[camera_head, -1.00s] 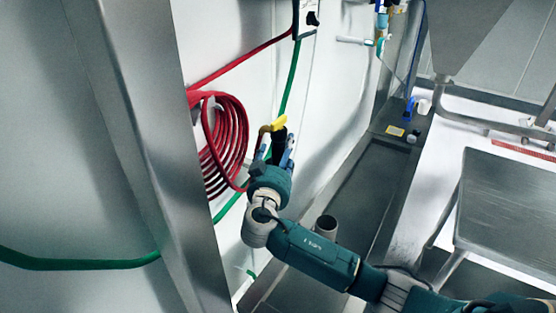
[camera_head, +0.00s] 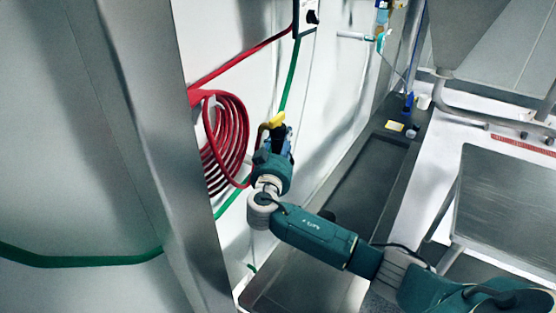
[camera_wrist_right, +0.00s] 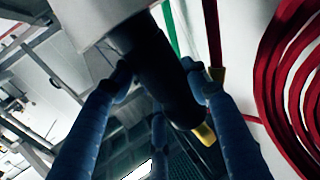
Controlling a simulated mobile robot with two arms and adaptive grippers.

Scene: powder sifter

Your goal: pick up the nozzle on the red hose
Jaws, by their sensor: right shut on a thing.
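The nozzle is black with a yellow part (camera_head: 277,119) at its top, and it sits beside the coiled red hose (camera_head: 228,140) at the white wall. My right gripper (camera_head: 276,140) reaches it from below, and its fingers are shut on the nozzle's black body. In the right wrist view the black nozzle (camera_wrist_right: 160,78) stands between the blue fingers of my right gripper (camera_wrist_right: 158,74), with fingers touching it on both sides. The red hose coil (camera_wrist_right: 290,80) is at the right there. The fingers hide part of the nozzle. My left gripper is not in view.
A metal post (camera_head: 150,150) stands left of the coil. A green hose (camera_head: 290,75) runs along the wall behind the nozzle. A dark sink trough (camera_head: 365,170) lies to the right, and a steel table (camera_head: 505,200) stands farther right.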

